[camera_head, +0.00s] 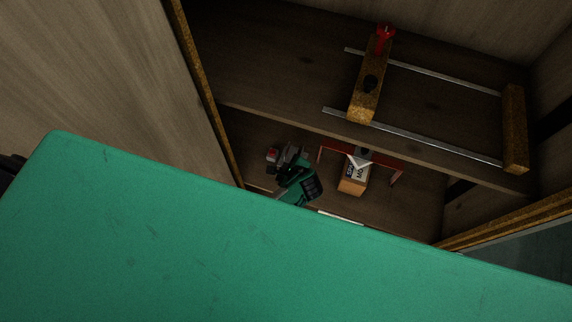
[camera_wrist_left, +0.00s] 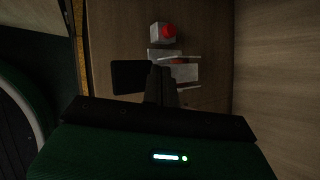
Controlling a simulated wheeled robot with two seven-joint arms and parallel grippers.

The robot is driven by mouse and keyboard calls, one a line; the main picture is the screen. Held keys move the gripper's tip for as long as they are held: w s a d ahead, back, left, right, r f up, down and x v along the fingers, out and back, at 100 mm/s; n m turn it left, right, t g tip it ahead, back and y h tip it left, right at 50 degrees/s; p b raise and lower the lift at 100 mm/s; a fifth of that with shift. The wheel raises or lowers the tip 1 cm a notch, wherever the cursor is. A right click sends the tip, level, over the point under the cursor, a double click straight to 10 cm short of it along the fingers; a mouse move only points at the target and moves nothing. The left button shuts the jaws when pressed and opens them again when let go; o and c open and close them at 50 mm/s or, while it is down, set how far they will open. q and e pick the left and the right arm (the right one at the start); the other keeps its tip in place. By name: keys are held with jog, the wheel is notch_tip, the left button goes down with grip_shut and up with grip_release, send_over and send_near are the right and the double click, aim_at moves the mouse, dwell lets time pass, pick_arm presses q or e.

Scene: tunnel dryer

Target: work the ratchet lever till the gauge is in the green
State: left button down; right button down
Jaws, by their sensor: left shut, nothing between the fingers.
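My left gripper (camera_head: 288,169) is low inside the cabinet, at the left of the lower space. In the left wrist view its dark fingers (camera_wrist_left: 161,78) are shut with nothing between them. Just beyond the fingertips is a small grey device (camera_wrist_left: 185,72) with pale plates and a bit of red. A grey block with a red round top (camera_wrist_left: 162,33) stands behind it; it also shows small in the head view (camera_head: 272,155). I cannot make out the ratchet lever or the gauge for certain; the gripper covers part of the device. My right gripper is not in view.
On the upper shelf (camera_head: 280,90) lie two metal rails with wooden blocks (camera_head: 515,130) and a red knob (camera_head: 385,35). Below stand a red frame (camera_head: 390,161) and a labelled box (camera_head: 352,185). A large green surface, perhaps mine, hides the foreground.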

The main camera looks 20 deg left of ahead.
pick_arm(q)
jog(key=shift+w+r, duration=0.25)
jog(key=shift+r, duration=0.15)
jog(key=r+p, duration=0.5)
jog(key=shift+w+p, duration=0.2)
jog(key=shift+p, duration=0.15)
jog(key=shift+f, duration=0.1)
dwell(0.6)
